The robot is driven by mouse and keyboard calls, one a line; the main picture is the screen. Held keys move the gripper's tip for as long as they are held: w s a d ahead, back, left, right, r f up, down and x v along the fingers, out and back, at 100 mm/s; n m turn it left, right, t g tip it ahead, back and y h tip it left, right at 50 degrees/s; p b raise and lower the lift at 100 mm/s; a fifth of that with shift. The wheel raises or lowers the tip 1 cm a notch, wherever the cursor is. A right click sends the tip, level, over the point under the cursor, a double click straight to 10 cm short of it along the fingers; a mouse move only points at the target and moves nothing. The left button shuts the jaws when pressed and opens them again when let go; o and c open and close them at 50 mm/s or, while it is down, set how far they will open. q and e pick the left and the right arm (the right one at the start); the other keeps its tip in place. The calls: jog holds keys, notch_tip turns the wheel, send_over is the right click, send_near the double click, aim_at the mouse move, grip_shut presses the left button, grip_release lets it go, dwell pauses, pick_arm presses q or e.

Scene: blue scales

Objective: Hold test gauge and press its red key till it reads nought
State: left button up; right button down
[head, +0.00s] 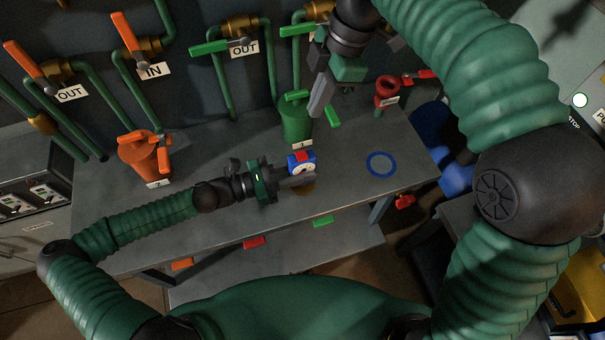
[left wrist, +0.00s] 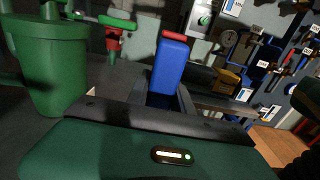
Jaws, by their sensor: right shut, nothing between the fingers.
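The test gauge (head: 301,167) is a small blue block with a white dial and a red key (head: 302,155) on top. In the left wrist view the gauge (left wrist: 171,68) stands upright between the fingers, its red key (left wrist: 173,36) at the upper end and its dial out of sight. My left gripper (head: 300,181) is shut on the gauge over the bench. My right gripper (head: 317,108) is shut and empty, pointing down above and behind the gauge, apart from the red key. The reading on the dial is too small to tell.
A blue ring (head: 381,152) marks a clear patch of the grey bench (head: 225,150). A green pot (head: 295,122) stands behind the gauge, an orange pot (head: 138,158) at left. A red valve (head: 387,88) stands at right. Green pipes with valve handles line the back wall.

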pick_arm(q)
jog(key=o, duration=0.5)
jog(key=shift+o, duration=0.2)
jog(key=shift+a, duration=0.1)
